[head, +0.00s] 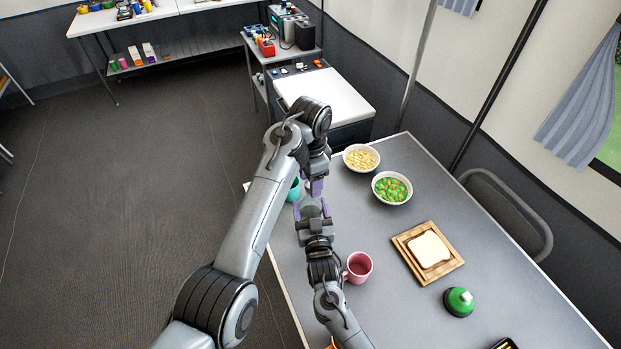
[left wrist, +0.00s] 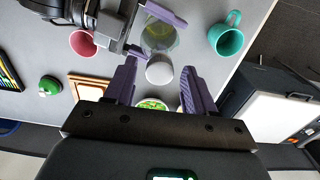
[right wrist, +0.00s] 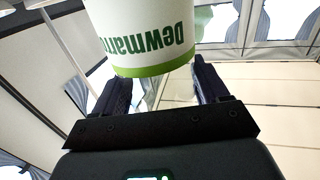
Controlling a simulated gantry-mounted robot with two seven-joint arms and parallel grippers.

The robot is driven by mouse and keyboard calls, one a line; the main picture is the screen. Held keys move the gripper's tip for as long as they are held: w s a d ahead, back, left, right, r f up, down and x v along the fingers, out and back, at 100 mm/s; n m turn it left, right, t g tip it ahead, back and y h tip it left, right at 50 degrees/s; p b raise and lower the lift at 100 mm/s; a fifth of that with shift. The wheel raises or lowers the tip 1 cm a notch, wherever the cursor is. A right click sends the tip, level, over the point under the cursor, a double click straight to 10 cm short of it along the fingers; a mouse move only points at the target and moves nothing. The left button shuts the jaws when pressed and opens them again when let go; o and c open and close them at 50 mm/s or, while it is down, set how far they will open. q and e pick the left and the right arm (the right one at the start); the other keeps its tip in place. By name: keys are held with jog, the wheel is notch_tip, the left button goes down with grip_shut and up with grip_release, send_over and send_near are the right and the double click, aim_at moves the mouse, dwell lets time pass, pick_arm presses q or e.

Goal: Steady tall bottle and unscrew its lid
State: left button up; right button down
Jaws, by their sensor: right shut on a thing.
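The tall bottle (head: 310,211) stands at the left edge of the grey table, partly hidden by my arms in the head view. In the left wrist view the bottle (left wrist: 160,38) looks clear greenish, with a pale grey lid (left wrist: 159,69). My right gripper (head: 313,213) is shut around the bottle's body; the right wrist view shows its white label with green lettering (right wrist: 150,35) close up. My left gripper (head: 315,187) is above and beside the bottle. Its fingers (left wrist: 160,90) are spread and empty, with the lid just beyond the gap between them.
A teal mug (left wrist: 227,36) stands beside the bottle. A pink mug (head: 358,267) is near my right arm. Two food bowls (head: 361,157) (head: 391,188), bread on a wooden board (head: 457,264) and a green-topped item (head: 459,302) lie to the right. The table between them is clear.

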pick_arm(q)
jog(key=shift+r, duration=2.25)
jog(key=shift+c, duration=0.3)
jog(key=w+a+r+n+t, duration=0.3)
jog(key=w+a+r+n, duration=0.15)
jog(key=w+r, duration=0.3)
jog(key=s+d+f+n+g, duration=0.1)
jog(key=s+n, duration=0.1)
jog(key=n, duration=0.1)
jog(key=s+d+f+n+g, duration=0.1)
jog(key=s+d+n, duration=0.1)
jog(key=s, duration=0.1)
jog(key=s+d+f+n+g, duration=0.1)
jog(key=s+f+n, duration=0.1)
jog(key=n, duration=0.1)
jog(key=shift+s+d+n, duration=0.2)
jog(key=shift+n, duration=0.15)
jog(key=shift+f, duration=4)
